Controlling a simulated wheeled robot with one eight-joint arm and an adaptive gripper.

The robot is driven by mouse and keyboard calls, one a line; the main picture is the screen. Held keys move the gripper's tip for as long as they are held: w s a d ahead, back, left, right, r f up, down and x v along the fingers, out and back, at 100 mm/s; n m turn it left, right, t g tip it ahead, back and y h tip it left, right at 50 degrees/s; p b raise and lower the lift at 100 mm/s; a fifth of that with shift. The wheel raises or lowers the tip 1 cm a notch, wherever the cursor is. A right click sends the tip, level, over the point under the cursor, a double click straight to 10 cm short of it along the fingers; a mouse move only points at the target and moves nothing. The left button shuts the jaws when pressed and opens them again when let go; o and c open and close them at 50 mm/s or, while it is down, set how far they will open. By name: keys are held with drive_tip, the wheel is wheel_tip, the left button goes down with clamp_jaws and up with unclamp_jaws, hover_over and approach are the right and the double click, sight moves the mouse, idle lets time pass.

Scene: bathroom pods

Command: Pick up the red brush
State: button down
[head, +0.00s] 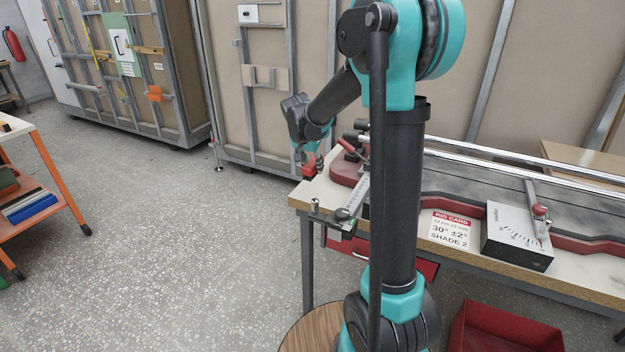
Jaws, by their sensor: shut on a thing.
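My gripper (309,159) points down at the left end of the workbench, at the far side of my arm. It is shut on a small red thing, which I take to be the red brush (310,170). The brush is small in the view and partly hidden by the fingers, so its shape is unclear. It is at the bench's left edge; I cannot tell whether it touches the top.
The workbench (324,194) carries a red-based clamp fixture (348,170) close right of my gripper, long metal rails (520,160), a white meter box (513,237) and a sign card (451,229). A red bin (505,328) stands below. An orange cart (50,170) is left; floor between is clear.

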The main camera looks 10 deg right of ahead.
sight(313, 162)
wheel_tip(313, 162, up, 13)
idle(0.3)
